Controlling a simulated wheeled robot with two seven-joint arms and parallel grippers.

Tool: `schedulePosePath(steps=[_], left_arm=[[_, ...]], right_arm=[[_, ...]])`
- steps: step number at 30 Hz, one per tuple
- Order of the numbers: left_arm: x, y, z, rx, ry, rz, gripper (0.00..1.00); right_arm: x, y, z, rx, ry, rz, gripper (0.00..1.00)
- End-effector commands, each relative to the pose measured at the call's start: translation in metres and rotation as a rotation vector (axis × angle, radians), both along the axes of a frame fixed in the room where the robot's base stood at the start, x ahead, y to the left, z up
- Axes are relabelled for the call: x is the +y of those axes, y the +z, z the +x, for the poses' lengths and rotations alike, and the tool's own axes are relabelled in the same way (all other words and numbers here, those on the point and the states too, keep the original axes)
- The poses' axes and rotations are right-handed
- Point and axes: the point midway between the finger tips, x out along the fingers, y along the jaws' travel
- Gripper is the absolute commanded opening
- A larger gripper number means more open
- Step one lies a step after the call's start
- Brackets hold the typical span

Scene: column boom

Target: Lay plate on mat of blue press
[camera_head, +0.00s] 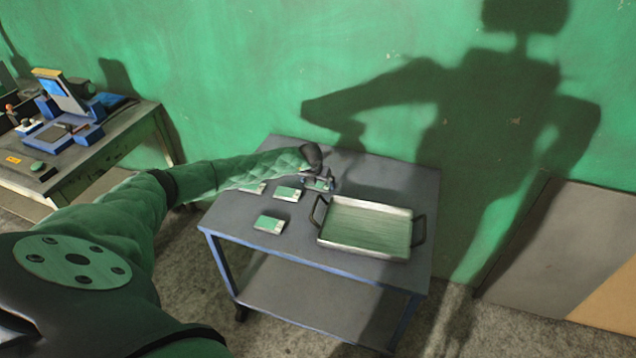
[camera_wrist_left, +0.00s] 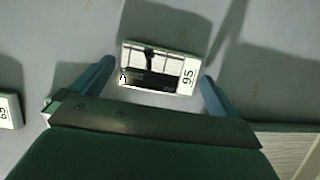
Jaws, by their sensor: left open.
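My left gripper (camera_head: 317,184) is open over the grey cart top. In the left wrist view its two blue-grey fingers (camera_wrist_left: 156,76) stand on either side of a plate (camera_wrist_left: 160,68), which has a dark picture and a white end with printed digits. The fingers appear clear of its edges. Other small plates lie on the cart, one in the middle (camera_head: 288,194), one nearer the front (camera_head: 269,224) and one partly behind my arm (camera_head: 254,188). The blue press (camera_head: 66,95) stands on the bench at far left, its head tilted up. Its mat (camera_head: 52,134) looks dark and bare. My right gripper is out of view.
A metal tray (camera_head: 326,238) with dark handles sits at the cart's right. The bench (camera_head: 143,117) stands left of the cart (camera_head: 222,232), with a floor gap between. A green wall (camera_head: 230,60) rises behind both. Panels (camera_head: 560,235) lean at right.

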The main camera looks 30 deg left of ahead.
Motion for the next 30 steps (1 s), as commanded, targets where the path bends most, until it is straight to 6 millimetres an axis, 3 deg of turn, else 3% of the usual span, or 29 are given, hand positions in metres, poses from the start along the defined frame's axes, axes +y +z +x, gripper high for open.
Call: schedulePosePath(steps=[9,18,30], left_arm=[[0.0008,-0.0028,0.001,-0.001,0.0,0.0,0.98],[0.0008,-0.0012,0.0017,-0.002,0.001,0.0,0.41],[0.0008,0.0044,0.0019,-0.003,0.0,0.0,0.41]], right_arm=[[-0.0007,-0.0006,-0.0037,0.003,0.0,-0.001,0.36],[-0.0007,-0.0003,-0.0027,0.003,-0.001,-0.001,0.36],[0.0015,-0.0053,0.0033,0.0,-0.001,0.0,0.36]])
